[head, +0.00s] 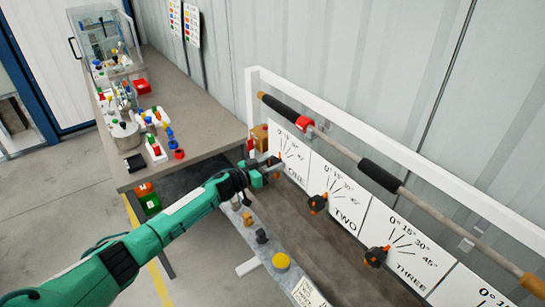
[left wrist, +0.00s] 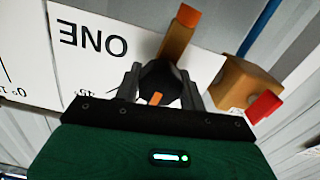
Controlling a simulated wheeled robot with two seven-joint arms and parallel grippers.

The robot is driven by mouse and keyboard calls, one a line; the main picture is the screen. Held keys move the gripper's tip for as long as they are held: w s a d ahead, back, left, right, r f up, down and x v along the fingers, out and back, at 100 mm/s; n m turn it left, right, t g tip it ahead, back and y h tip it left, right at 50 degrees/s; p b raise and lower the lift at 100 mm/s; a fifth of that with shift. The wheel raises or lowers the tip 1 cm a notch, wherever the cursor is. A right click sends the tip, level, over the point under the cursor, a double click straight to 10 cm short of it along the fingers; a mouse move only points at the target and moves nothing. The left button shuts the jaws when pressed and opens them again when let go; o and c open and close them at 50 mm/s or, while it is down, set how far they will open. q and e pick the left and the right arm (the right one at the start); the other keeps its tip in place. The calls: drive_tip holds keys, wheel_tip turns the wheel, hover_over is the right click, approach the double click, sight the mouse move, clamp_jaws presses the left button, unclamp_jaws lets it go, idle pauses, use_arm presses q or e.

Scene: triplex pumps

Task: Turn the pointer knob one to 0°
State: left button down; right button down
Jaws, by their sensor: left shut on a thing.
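Pointer knob one is black with orange parts. In the left wrist view its black body (left wrist: 160,78) sits between my left gripper's two grey fingers (left wrist: 162,88), which are shut on it. An orange bar (left wrist: 178,35) extends from it toward the top of that view. The panel marked ONE (head: 290,153) has a scale of angle marks and shows upside down in the left wrist view (left wrist: 60,50). In the head view my left gripper (head: 270,166) is at this panel's lower edge and hides most of the knob. My right gripper is not in view.
Knobs two (head: 317,203) and three (head: 376,256) sit along the same row to the right. A long bar with black grips (head: 345,150) runs above the panels. A grey bench (head: 205,125) with several small parts stands at the back left.

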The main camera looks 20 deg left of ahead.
use_arm(q)
drive_tip(key=shift+n+p, duration=0.4)
drive_tip(key=shift+n, duration=0.1)
drive_tip(key=c, duration=0.8)
unclamp_jaws()
drive_tip(key=b+v, duration=0.3)
drive_tip(key=v, duration=1.1)
